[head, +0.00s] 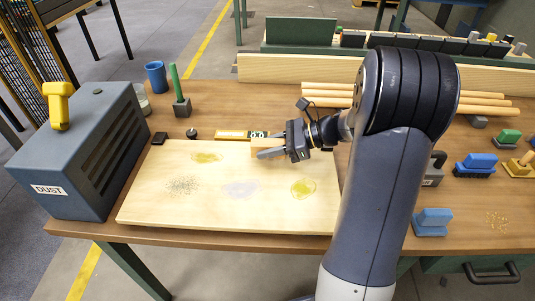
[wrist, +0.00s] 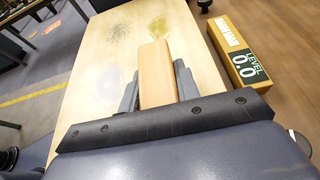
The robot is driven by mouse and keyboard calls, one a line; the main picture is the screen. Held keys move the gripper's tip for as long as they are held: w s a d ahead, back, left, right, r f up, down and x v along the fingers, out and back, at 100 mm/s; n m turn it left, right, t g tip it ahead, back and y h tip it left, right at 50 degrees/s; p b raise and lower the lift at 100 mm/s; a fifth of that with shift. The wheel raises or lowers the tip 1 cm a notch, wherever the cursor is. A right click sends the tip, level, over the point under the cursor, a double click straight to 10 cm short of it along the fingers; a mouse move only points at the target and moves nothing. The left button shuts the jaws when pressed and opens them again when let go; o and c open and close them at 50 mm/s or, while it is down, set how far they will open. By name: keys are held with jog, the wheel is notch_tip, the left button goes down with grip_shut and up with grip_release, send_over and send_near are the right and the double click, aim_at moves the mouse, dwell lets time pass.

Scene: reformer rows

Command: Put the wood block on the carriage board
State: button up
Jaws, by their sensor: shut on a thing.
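A plain tan wood block (wrist: 155,72) is between the two grey fingers of my gripper (wrist: 156,88) in the wrist view. My gripper (head: 268,148) is shut on it over the back part of a large pale board (head: 150,213) in the head view. In the head view the block (head: 262,144) is small and partly hidden by the fingers. I cannot tell whether the block touches the board. The board lies flat on the brown table and has yellow, grey and dark speckled marks. It also shows in the wrist view (wrist: 95,80).
A yellow level (head: 232,134) with a display lies just behind the board. A grey dust box (head: 80,150) stands left, with a yellow tool on top. A blue mug (head: 156,77) and green-handled tool (head: 179,90) stand behind. Blue brushes (head: 475,165) and wooden rods (head: 485,106) are right.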

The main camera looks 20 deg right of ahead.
jog(key=shift+f, duration=1.1)
jog(key=shift+f, duration=0.2)
jog(key=o, duration=1)
jog(key=shift+r, duration=0.25)
jog(key=v, duration=1.2)
jog(key=shift+a, duration=0.1)
